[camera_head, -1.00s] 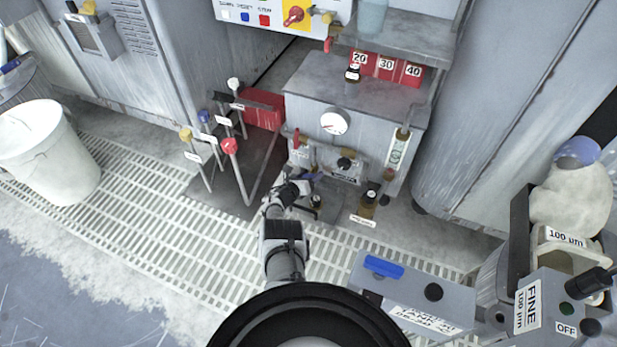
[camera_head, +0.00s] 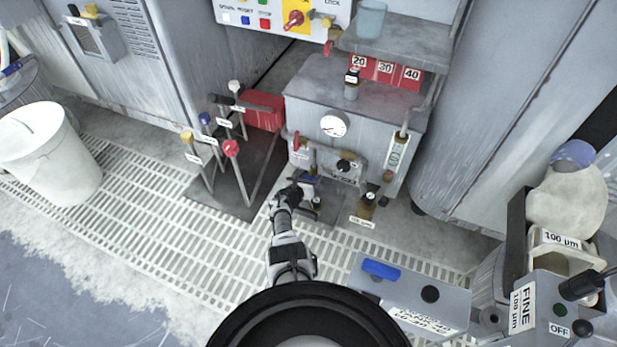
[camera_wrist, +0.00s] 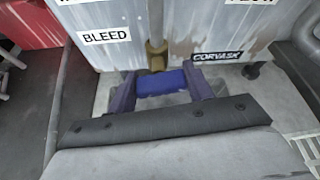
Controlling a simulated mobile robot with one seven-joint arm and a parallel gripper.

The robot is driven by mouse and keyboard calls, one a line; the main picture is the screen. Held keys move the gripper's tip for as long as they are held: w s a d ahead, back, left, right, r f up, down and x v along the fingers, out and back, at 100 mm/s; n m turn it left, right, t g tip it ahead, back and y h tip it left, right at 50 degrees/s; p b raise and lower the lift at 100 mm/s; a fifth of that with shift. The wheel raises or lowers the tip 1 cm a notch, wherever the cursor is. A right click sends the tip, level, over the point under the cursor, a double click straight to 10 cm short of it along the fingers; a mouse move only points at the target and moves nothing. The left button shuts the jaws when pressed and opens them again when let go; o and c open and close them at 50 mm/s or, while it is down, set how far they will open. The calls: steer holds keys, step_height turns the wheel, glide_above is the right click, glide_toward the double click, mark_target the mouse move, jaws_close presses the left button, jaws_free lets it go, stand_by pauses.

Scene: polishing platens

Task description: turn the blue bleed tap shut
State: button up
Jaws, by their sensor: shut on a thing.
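The blue bleed tap handle (camera_wrist: 162,82) lies crosswise below a brass fitting, under the BLEED label, in the wrist view. My gripper (camera_wrist: 162,88) has one dark finger at each end of the handle and is shut on it. In the head view, my gripper (camera_head: 306,184) is low at the front of the grey cabinet (camera_head: 310,110). There the tap is mostly hidden by my gripper and its turn angle cannot be told.
Levers with coloured knobs, one red (camera_head: 231,148), stand to the left. A round gauge (camera_head: 333,125) is on the cabinet front. Open floor grating (camera_head: 190,235) lies to the left and front.

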steer(key=shift+d+m+y, duration=0.15)
steer(key=shift+m+y, duration=0.25)
steer(key=shift+m, duration=0.4)
steer(key=o, duration=1)
steer(key=shift+s+r, duration=0.1)
